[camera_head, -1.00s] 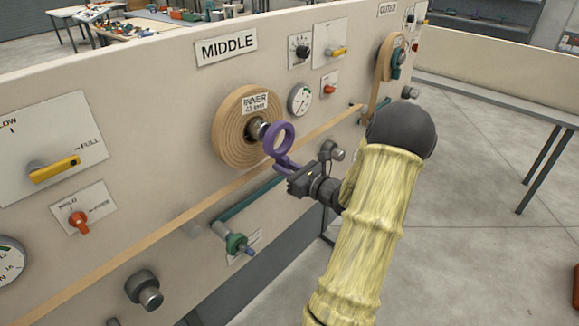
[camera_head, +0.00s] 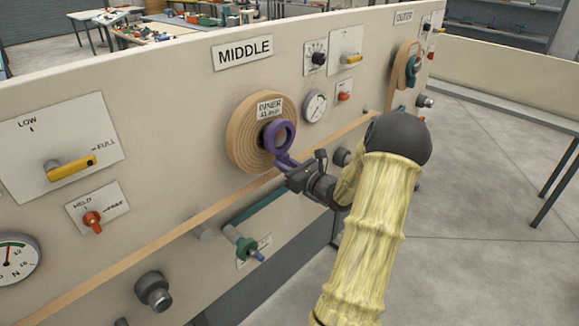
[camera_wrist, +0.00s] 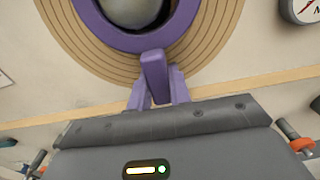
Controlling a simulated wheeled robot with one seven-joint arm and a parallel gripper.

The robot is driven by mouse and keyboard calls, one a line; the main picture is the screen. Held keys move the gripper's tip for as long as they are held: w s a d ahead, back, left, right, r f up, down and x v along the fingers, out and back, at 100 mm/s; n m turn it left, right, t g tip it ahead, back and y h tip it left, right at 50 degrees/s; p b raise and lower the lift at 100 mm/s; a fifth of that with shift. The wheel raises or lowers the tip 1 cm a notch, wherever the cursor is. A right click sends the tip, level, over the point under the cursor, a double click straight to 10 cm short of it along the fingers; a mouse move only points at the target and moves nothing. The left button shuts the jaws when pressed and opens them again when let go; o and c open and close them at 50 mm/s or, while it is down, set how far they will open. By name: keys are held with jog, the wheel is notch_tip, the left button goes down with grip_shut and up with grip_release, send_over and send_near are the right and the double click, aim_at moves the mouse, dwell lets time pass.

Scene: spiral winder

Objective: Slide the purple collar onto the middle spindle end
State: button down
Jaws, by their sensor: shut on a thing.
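The purple collar (camera_head: 268,140) is a ring with a tab at its lower side, close in front of the tan roll (camera_head: 240,150) under the MIDDLE sign. My gripper (camera_head: 290,172) is shut on that tab, below and right of the ring. In the wrist view the collar (camera_wrist: 112,40) fills the top middle, and the grey rounded spindle end (camera_wrist: 138,10) shows inside its opening. In the head view the ring hides most of the spindle. I cannot tell how far the ring sits around it. My gripper (camera_wrist: 158,103) also shows in the wrist view.
A tan strip (camera_head: 170,228) runs slanting across the panel below the roll. A gauge (camera_head: 315,105) is right of the roll. Open floor lies to the right.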

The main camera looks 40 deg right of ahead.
jog(key=shift+w+a, duration=0.25)
jog(key=shift+w, duration=0.4)
jog(key=shift+w+a, duration=0.25)
jog(key=shift+w, duration=0.4)
jog(key=shift+f, duration=0.15)
jog(key=shift+d, duration=0.1)
jog(key=c, duration=1.2)
grip_release()
jog(key=shift+w, duration=0.1)
jog(key=o, duration=0.5)
jog(key=shift+s+d, duration=0.2)
jog(key=shift+s, duration=1.85)
jog(key=shift+s+d, duration=0.2)
jog(key=shift+s, duration=1.8)
